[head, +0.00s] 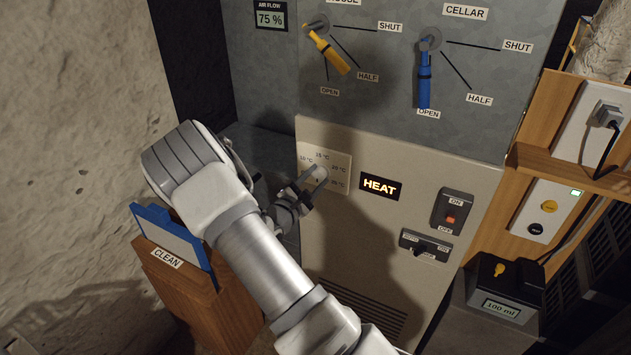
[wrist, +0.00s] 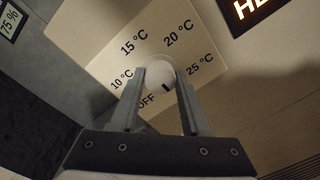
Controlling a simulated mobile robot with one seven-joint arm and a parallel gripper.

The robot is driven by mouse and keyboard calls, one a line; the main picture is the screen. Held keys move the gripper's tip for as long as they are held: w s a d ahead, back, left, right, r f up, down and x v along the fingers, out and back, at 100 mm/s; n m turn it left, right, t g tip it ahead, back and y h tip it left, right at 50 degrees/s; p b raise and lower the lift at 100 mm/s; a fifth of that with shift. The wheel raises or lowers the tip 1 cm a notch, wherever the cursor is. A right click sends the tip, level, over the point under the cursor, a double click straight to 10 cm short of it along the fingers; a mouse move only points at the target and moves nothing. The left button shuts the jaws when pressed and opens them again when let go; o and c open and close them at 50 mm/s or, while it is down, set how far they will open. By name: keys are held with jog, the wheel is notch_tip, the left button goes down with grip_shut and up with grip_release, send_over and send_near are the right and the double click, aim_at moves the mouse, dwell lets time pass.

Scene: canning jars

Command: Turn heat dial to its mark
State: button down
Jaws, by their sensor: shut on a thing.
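The heat dial (wrist: 158,71) is a round pale knob on a cream scale plate (wrist: 105,47), marked OFF, 10, 15, 20 and 25 °C. My gripper (wrist: 161,76) has one finger on each side of the dial and is shut on it. In the wrist view a short dark line on the knob points down and slightly right, between OFF and 25 °C. In the head view my gripper (head: 318,180) is at the dial (head: 319,172), partly covering it and the OFF label.
A lit HEAT sign (head: 380,187) is right of the dial. Yellow (head: 328,50) and blue (head: 424,78) levers are above.

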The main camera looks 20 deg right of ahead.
jog(key=shift+w+d+r, duration=0.1)
jog(key=shift+d+r, duration=0.1)
jog(key=shift+r, duration=0.1)
jog(key=shift+c, duration=2.1)
grip_release()
jog(key=shift+o, duration=0.3)
jog(key=shift+f, duration=0.2)
jog(key=shift+a, duration=0.1)
jog(key=shift+s+a, duration=0.2)
jog(key=v, duration=1.6)
jog(key=shift+s+a+p, duration=0.2)
jog(key=shift+a+p, duration=0.15)
jog(key=shift+p, duration=0.05)
